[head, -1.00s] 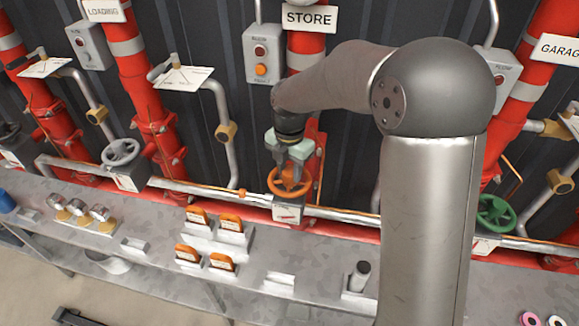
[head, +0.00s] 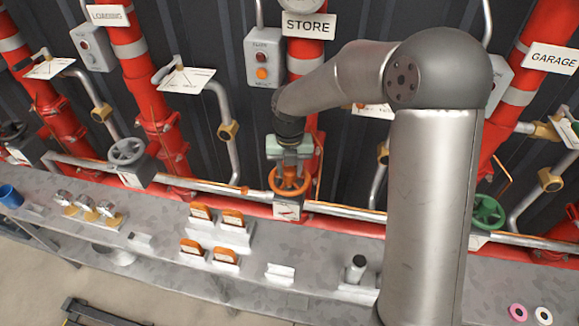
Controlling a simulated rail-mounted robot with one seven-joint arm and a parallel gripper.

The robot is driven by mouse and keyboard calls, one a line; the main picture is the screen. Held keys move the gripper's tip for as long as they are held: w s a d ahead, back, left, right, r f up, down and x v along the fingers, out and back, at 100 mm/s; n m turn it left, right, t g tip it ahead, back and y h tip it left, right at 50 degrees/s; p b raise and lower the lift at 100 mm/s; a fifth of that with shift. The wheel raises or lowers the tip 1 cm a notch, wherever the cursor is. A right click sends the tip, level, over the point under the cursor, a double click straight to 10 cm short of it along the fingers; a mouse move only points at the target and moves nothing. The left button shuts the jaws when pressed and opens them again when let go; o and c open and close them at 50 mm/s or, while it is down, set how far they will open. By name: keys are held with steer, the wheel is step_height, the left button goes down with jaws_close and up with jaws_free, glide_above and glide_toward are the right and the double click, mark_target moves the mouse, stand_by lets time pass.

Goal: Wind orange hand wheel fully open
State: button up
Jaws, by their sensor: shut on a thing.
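The orange hand wheel (head: 289,185) sits on a valve on the horizontal pipe, below the STORE sign (head: 308,24). A small white plate with a mark (head: 288,211) is on the valve body just under it. My gripper (head: 290,174) comes down on the wheel from above and is shut on it. My fingers and wrist hide part of the wheel's top and hub. How far the wheel is turned cannot be read from this view.
A grey hand wheel (head: 127,152) stands left on the same pipe and a green hand wheel (head: 487,211) right. A control box (head: 264,57) hangs above.

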steer(key=shift+r+n+p, duration=0.3)
steer(key=shift+n+p, duration=0.4)
steer(key=shift+p, duration=0.1)
steer(key=n+p, duration=0.3)
steer(key=shift+n, duration=0.4)
steer(key=shift+f+n, duration=0.35)
steer(key=shift+n, duration=0.65)
steer(key=shift+r+n, duration=0.1)
steer(key=shift+n, duration=0.3)
steer(key=o, duration=1)
steer(key=shift+c, duration=0.2)
